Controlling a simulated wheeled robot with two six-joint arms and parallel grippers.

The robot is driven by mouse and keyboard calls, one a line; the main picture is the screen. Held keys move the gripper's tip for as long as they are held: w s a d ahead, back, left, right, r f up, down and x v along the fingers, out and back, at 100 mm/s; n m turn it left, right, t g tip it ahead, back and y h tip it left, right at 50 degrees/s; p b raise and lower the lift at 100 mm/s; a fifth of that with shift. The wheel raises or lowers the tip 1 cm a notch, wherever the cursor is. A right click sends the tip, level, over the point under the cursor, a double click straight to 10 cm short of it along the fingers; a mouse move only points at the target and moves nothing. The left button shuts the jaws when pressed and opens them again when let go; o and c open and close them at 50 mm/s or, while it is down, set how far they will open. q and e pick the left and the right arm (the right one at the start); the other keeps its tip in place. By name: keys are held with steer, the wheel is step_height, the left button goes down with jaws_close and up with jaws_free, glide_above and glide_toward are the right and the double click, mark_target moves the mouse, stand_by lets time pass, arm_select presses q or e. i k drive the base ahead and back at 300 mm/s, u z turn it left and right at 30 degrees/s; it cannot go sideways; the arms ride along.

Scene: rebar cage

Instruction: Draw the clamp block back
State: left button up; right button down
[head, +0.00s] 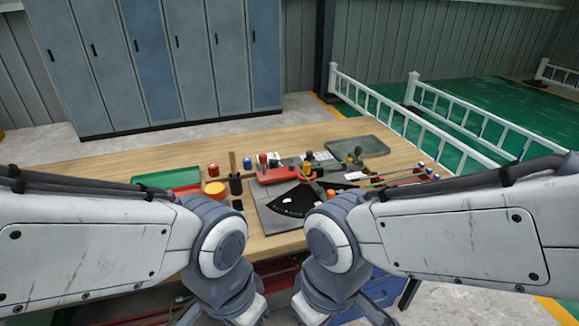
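A red tool body (278,174) sits on a grey base plate (268,218) in the middle of the wooden bench. A black fan-shaped plate (291,203) with a small white patch lies in front of the red body. The clamp block is too small to pick out for certain among these parts. My two arms reach in from the left and right and bend down in front of the bench. Both grippers are below the picture's lower edge.
The wooden bench (110,161) also holds a green tray (167,179), a yellow round piece (214,188), a dark cup (236,185) and a grey tray (356,146). Thin rods (396,178) lie at the right. Lockers (150,65) and a white railing (390,112) stand behind.

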mark_target(314, 163)
steer(key=z, duration=0.45)
steer(key=i, duration=1)
steer(key=u, duration=0.9)
